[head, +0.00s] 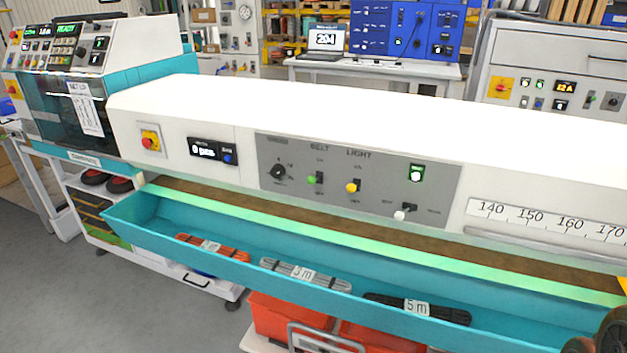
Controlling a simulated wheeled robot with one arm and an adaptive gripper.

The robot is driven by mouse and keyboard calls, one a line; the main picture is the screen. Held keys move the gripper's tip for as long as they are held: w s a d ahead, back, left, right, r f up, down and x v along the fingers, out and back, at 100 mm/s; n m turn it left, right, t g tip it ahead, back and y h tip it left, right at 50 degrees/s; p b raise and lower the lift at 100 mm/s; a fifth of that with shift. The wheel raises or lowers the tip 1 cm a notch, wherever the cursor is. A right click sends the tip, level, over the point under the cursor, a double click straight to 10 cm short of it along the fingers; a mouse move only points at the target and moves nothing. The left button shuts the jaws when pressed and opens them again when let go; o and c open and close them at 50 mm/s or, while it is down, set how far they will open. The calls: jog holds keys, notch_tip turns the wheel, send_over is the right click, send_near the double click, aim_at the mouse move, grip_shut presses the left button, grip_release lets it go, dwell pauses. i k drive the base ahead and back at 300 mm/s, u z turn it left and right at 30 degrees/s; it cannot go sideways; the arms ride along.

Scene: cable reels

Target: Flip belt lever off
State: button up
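The belt lever (314,180) is a small toggle with a green tip, under the BELT label on the grey control panel (240,143) of the long white machine. Small marks stand above and below it; I cannot tell for sure which one it points to. To its right, under LIGHT, is a similar lever with a yellow tip (352,187). A black rotary knob (279,171) is to its left. My gripper cannot be made out in this view; only dark rounded parts show at the bottom right corner, and nothing is at the belt lever.
A white-tipped lever (402,214) and a lit green button (416,173) are further right. A red emergency stop (150,140) and a display (205,149) are left. A teal trough (180,222) with cable bundles juts out below the panel. The space before the panel looks clear.

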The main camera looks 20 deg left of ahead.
aim_at(311, 179)
jog(key=u, duration=0.8)
jog(key=i, duration=0.5)
jog(key=u, duration=1.15)
